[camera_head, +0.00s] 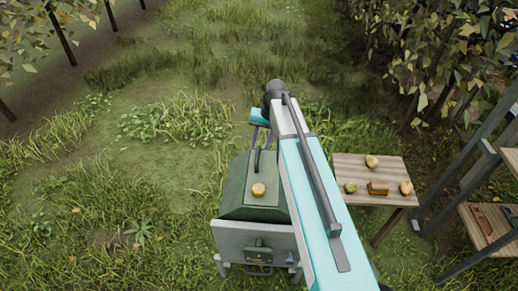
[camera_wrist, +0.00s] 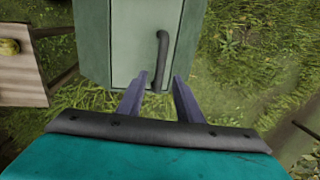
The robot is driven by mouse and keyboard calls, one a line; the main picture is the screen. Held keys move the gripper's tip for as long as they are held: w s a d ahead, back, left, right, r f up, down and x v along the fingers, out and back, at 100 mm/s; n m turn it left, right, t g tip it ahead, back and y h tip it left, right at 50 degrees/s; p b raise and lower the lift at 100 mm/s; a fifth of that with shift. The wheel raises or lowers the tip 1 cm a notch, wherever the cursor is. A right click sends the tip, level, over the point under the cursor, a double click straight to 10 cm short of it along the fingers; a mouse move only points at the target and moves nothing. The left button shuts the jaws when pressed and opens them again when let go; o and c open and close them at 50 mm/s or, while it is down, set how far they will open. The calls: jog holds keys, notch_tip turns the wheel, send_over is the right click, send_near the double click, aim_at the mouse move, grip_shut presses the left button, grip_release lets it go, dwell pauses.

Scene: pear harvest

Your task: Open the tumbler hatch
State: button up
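The tumbler is a dark green box (camera_head: 240,205) in the middle of the head view; it also fills the top of the wrist view (camera_wrist: 95,40). Its hatch is a paler green panel (camera_wrist: 133,45) with a dark curved handle (camera_wrist: 161,50), also seen in the head view (camera_head: 256,161). A yellowish pear (camera_head: 258,190) rests on the tumbler's top near the handle. My gripper (camera_head: 261,145) is at the tumbler's far edge. In the wrist view its two fingers (camera_wrist: 161,78) are apart, with the handle's lower end appearing between the tips. Contact cannot be told.
A shelf rack (camera_head: 490,238) with tools stands at the right edge. Foliage (camera_head: 440,60) is at upper right. Open grass (camera_head: 150,180) lies left.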

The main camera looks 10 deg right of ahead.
aim_at(258, 153)
jog(key=shift+w+a+f+p, duration=0.1)
jog(key=shift+a+f+p, duration=0.15)
jog(key=shift+f, duration=0.85)
jog(key=shift+w+a+f+p, duration=0.15)
jog(key=shift+f+p, duration=0.1)
jog(key=shift+f, duration=0.8)
jog(key=shift+s, duration=0.1)
grip_shut()
